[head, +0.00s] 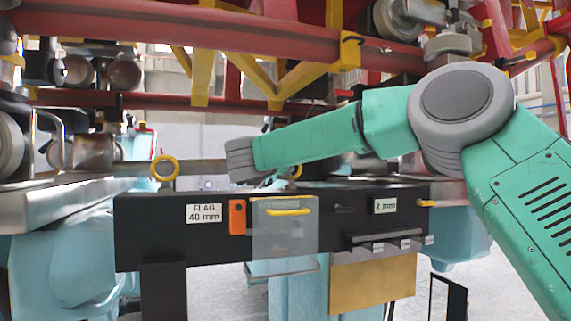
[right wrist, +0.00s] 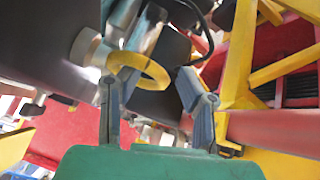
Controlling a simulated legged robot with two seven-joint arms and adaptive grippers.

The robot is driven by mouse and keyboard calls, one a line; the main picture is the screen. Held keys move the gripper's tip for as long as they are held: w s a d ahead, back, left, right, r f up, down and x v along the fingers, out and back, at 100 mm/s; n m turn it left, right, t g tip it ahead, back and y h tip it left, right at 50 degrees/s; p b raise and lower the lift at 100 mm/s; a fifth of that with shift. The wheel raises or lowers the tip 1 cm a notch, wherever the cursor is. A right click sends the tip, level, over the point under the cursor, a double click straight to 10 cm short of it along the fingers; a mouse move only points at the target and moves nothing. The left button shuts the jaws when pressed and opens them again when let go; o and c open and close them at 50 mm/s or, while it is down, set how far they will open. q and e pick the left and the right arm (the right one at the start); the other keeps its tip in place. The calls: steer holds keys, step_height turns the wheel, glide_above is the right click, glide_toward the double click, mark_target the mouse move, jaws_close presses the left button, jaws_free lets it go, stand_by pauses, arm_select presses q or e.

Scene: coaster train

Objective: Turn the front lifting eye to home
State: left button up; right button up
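A yellow lifting eye (head: 165,168) stands at the left end of the black beam in the head view. A second yellow eye (head: 297,172) is mostly hidden behind my right arm; I cannot tell which of them is the front one. In the right wrist view a yellow ring (right wrist: 148,68) on a light metal boss lies just ahead of my right gripper (right wrist: 148,84). The fingers are apart, one near each side of the ring, and the left finger overlaps its edge. I cannot tell whether it touches. My left gripper is not in view.
The black beam (head: 340,200) carries a "FLAG 40 mm" label (head: 204,213), an orange block (head: 237,217), a clear panel (head: 284,228) and a "2 mm" label (head: 385,205). Red rails (head: 190,50) with yellow braces run close overhead. Metal wheels flank both sides.

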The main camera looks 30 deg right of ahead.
steer(key=v, duration=1.1)
steer(key=shift+s+a, duration=0.1)
steer(key=shift+a, duration=0.1)
steer(key=shift+d+f, duration=0.1)
steer(key=shift+d, duration=0.1)
